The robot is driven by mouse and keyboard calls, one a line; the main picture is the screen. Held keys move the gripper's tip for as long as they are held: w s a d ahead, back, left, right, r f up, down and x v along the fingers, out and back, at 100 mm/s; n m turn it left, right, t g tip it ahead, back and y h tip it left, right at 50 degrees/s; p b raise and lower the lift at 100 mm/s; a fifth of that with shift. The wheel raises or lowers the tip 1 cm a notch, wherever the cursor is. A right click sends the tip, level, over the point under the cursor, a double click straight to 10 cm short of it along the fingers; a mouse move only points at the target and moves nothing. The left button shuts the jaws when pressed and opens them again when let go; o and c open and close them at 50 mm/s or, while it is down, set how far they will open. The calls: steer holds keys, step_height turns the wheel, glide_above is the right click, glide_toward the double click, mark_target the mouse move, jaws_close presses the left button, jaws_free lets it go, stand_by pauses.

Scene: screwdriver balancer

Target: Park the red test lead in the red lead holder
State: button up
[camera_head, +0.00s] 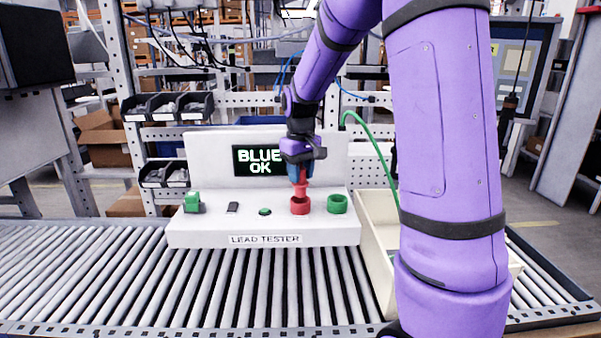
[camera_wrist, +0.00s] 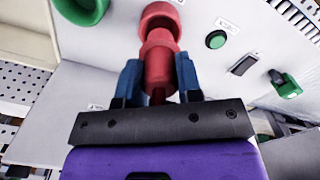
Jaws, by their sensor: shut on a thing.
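My gripper (camera_head: 300,172) is shut on the red test lead (camera_head: 301,187), pointing down over the tester. Its two blue fingers sit on either side of the lead in the wrist view (camera_wrist: 158,80). The red lead holder (camera_head: 300,207) is a round red cup on the tester's front deck. The lead is directly above the holder, its lower end at the cup's mouth. In the wrist view the lead (camera_wrist: 158,62) overlaps the holder (camera_wrist: 160,15). I cannot tell how far the end is inside.
The white lead tester (camera_head: 205,232) has a screen (camera_head: 259,160) reading "BLUE OK". A green holder (camera_head: 337,204) stands close right of the red one. A green button (camera_head: 264,212) is to the left. A cream bin (camera_head: 372,240) and a green cable (camera_head: 374,143) are at right.

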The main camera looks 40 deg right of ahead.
mark_target(301, 186)
steer(key=shift+f, duration=2.05)
steer(key=o, duration=1.1)
step_height(301, 186, up, 11)
steer(key=shift+f, duration=0.1)
stand_by(0.5)
steer(key=s+a+r+t, duration=0.1)
steer(key=s+a, duration=0.3)
steer(key=s, duration=0.4)
steer(key=s+a+r+t, duration=0.2)
steer(key=s+a, duration=0.2)
steer(key=s, duration=0.5)
steer(key=s+a+r+t, duration=0.1)
steer(key=s+a+t, duration=0.1)
steer(key=s+a, duration=0.3)
steer(key=s, duration=0.4)
steer(key=shift+s+r, duration=0.15)
steer(key=shift+r, duration=0.1)
